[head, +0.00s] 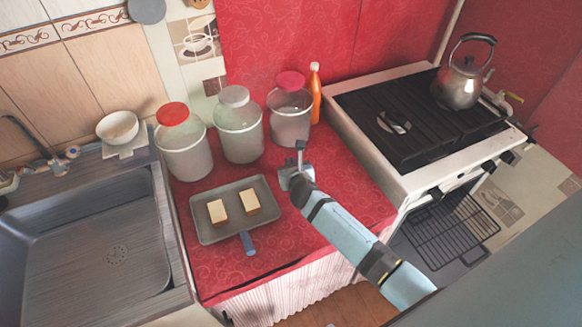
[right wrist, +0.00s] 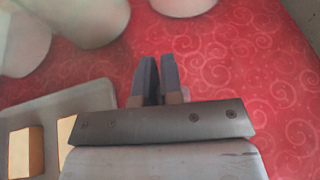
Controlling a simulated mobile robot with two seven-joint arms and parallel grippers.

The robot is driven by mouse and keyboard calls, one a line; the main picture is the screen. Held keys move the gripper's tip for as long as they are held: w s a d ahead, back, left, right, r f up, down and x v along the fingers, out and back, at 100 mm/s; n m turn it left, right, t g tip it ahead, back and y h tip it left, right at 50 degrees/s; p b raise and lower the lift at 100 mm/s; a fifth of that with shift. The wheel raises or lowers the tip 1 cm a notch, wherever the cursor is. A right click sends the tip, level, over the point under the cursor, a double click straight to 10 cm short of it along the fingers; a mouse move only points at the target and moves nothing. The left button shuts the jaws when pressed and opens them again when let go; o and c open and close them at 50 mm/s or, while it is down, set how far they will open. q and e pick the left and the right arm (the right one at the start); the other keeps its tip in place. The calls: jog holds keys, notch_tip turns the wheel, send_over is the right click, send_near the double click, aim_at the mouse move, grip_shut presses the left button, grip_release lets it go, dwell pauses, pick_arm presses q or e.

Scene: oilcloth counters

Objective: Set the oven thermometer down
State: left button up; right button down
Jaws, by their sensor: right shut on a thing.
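My right gripper (head: 300,151) is above the red oilcloth counter (head: 345,195), right of the baking tray and in front of the jars. In the right wrist view its two dark fingers (right wrist: 160,80) are nearly together, with red cloth beyond them. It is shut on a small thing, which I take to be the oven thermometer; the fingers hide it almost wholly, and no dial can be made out. Whether it touches the cloth cannot be told. My left gripper is not in view.
A grey tray (head: 235,230) holds two pale blocks. Several lidded jars (head: 184,153) and an orange bottle (head: 315,95) stand behind. The stove (head: 435,115) with a kettle (head: 459,84) is right, the sink (head: 90,240) left. Cloth right of the tray is clear.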

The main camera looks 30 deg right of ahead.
jog(key=shift+s+d+f, duration=0.1)
jog(key=shift+s+f, duration=0.2)
jog(key=shift+f, duration=0.05)
notch_tip(320, 180, up, 19)
jog(key=p, duration=0.2)
jog(key=s+a+r+n+y+p, duration=0.3)
jog(key=s+a+r+p, duration=0.1)
jog(key=s, duration=0.8)
notch_tip(320, 180, up, 2)
jog(key=shift+a+r+y, duration=0.25)
jog(key=shift+a+y, duration=0.05)
jog(key=shift+a, duration=0.2)
jog(key=shift+f, duration=0.1)
jog(key=shift+w, duration=0.1)
